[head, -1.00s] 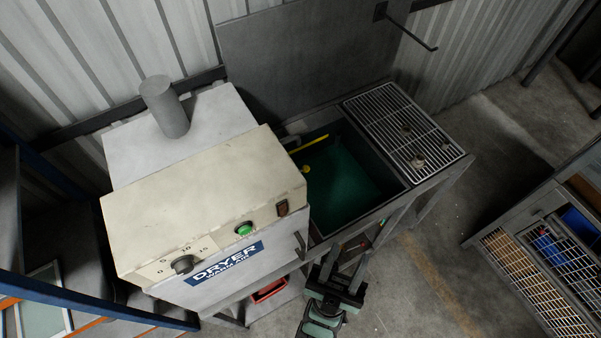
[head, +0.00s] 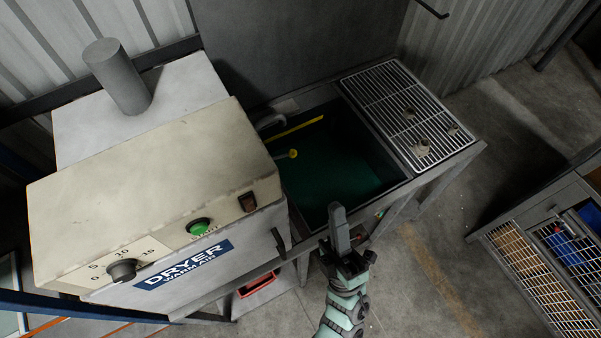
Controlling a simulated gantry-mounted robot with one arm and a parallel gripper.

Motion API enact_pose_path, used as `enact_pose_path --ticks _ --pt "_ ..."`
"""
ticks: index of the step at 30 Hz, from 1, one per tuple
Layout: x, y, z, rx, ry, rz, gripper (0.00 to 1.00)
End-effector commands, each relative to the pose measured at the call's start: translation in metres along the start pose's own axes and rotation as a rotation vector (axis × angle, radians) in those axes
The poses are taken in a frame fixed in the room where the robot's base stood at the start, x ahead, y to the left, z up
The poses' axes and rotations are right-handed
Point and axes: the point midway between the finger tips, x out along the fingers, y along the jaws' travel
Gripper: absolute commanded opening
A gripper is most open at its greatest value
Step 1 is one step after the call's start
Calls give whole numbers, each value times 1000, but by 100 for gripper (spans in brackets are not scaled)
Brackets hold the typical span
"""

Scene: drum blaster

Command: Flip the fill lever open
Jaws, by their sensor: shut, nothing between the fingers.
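A sink-like basin (head: 388,188) with dark green inside stands right of the dryer. A grey curved pipe (head: 270,120) is at its back left corner. Close to it are a long yellow bar (head: 297,128) along the back wall and a short yellow lever with a round end (head: 291,154) at the left. I cannot tell for certain which is the fill lever. My gripper (head: 338,212) is shut and empty, pointing up the picture at the basin's front edge. It is apart from both yellow parts, below and right of them in the picture.
The dryer box (head: 150,190) with a green button and dial fills the left, its handle (head: 280,240) jutting near the basin. A grate with small parts (head: 405,110) lies right of the basin. A caged bench (head: 540,250) stands at far right, with open floor between.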

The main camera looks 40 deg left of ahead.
Motion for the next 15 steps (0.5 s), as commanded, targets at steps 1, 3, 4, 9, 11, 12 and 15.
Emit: enact_pose_path --ticks 1,3,4,9,11,12,15 --pt "-24 -30 2 -60 15 -60 0" --pt "-41 -60 3 -150 39 -143 0" --pt "-49 -72 3 -188 52 -177 0" --pt "-99 -140 10 -421 137 -367 0" --pt "-119 -163 13 -505 174 -431 0" --pt "-133 -178 16 -562 201 -472 0" --pt "-168 -212 26 -700 266 -569 0"
